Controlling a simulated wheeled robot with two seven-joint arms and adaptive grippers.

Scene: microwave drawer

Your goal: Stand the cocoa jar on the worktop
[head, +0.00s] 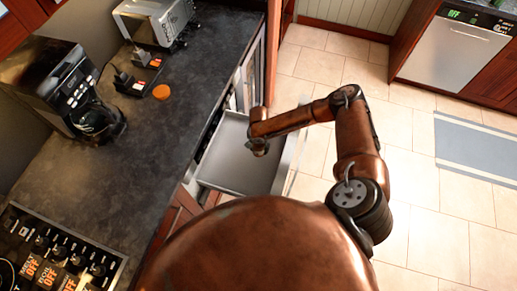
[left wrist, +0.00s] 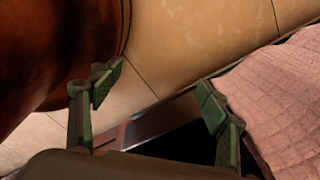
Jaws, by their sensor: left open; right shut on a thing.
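No jar can be made out for certain in either view. My right gripper (head: 259,148) is over the open grey drawer (head: 228,172). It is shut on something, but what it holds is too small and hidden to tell. The dark worktop (head: 135,165) runs along the left in the head view. A round orange thing (head: 161,92) sits on it; I cannot tell whether it is a lid or a disc. My left gripper (left wrist: 158,92) is open and empty in the left wrist view, and not visible in the head view.
A coffee machine (head: 75,95), a silver appliance (head: 155,20) and small dark items with orange labels (head: 135,82) stand at the worktop's back. A cooker (head: 55,255) is at the near left. The middle worktop is clear. Pink cloth (left wrist: 285,95) shows near my left gripper.

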